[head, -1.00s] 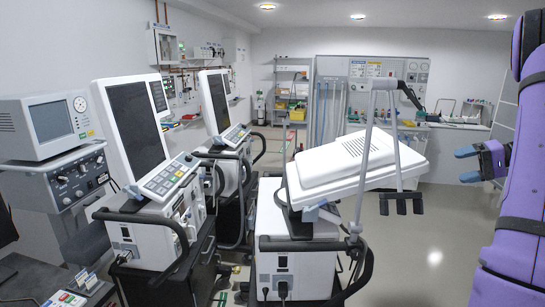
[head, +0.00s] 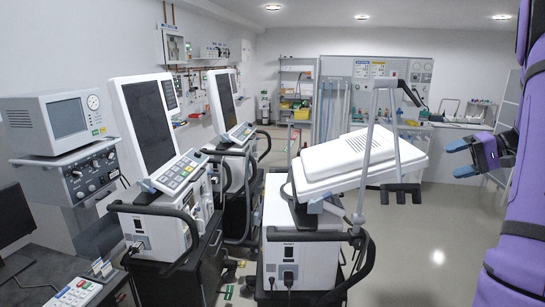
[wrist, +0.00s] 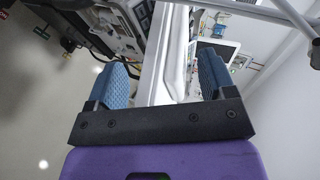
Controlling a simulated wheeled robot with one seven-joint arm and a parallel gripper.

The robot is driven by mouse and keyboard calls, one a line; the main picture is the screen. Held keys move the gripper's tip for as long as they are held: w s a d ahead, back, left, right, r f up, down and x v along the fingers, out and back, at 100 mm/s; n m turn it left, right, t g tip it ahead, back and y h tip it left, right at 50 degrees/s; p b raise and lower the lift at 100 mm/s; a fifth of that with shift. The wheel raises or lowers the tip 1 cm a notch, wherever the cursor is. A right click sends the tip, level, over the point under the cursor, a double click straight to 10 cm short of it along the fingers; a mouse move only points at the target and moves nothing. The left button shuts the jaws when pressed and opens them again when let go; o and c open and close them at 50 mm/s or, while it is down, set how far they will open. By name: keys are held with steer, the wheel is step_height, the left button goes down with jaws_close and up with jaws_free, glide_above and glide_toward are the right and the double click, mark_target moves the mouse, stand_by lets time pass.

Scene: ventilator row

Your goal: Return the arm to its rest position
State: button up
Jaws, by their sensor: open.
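My gripper (head: 460,158) is at the right side of the head view, on my purple arm. Its two blue fingers are apart, pointing left, with nothing seen between them. In the wrist view the gripper (wrist: 166,80) also shows open, with ribbed blue fingers on a black mount. The white ventilator (head: 355,165) with a tilted top unit and a grey support arm stands left of my gripper. Clear space shows between them in the head view.
Two more ventilators with upright screens (head: 150,125) (head: 224,100) stand at the left. A grey monitor unit (head: 58,125) is at the far left. A back counter (head: 455,125) and a ladder-like rack (head: 508,115) stand behind my gripper. The floor (head: 430,240) at the right is open.

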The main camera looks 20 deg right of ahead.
steer(key=s+a+r+n+g+h, duration=0.1)
steer(key=s+a+r+g+h, duration=0.15)
steer(key=a, duration=0.95)
steer(key=s+a+r+n+g+h, duration=0.1)
steer(key=a+r+g, duration=0.25)
steer(key=a, duration=0.75)
steer(key=s+a+n+t+h, duration=0.3)
steer(key=s+a+h, duration=0.3)
steer(key=s+a, duration=0.9)
steer(key=shift+n+t, duration=0.4)
